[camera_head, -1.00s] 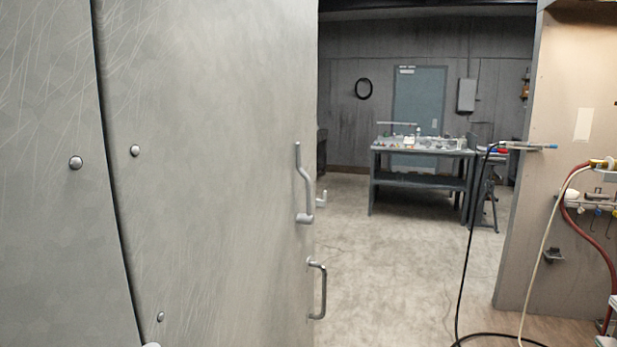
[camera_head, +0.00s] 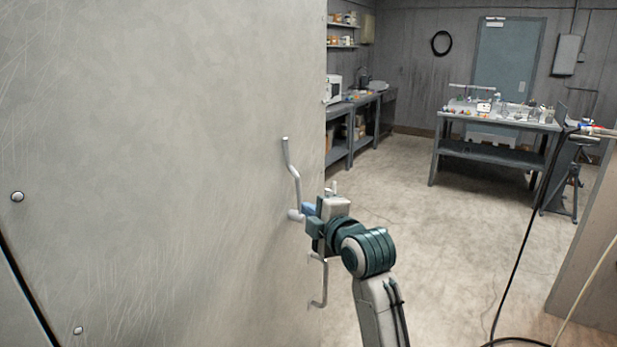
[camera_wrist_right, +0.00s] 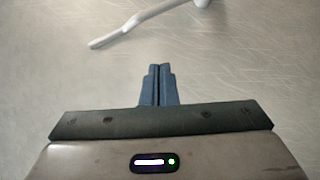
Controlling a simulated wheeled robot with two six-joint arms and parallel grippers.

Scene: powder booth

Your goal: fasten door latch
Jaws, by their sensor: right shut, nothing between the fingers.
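The grey metal door (camera_head: 170,150) fills the left of the head view. Its latch (camera_head: 292,172) is a bent metal lever near the door's edge, with the free end pointing up and the pivot at the bottom. A U-shaped pull handle (camera_head: 322,298) sits below it. My right gripper (camera_head: 306,209) is at the door by the latch's lower end. In the right wrist view the fingers (camera_wrist_right: 158,85) are shut and empty, and the latch lever (camera_wrist_right: 135,22) lies beyond their tips, apart from them in the picture. My left gripper is not in view.
A workbench (camera_head: 495,125) with small items stands at the back right. Shelving and a side bench (camera_head: 350,115) stand behind the door edge. A black hose (camera_head: 524,235) hangs at the right. The floor (camera_head: 410,190) between is clear.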

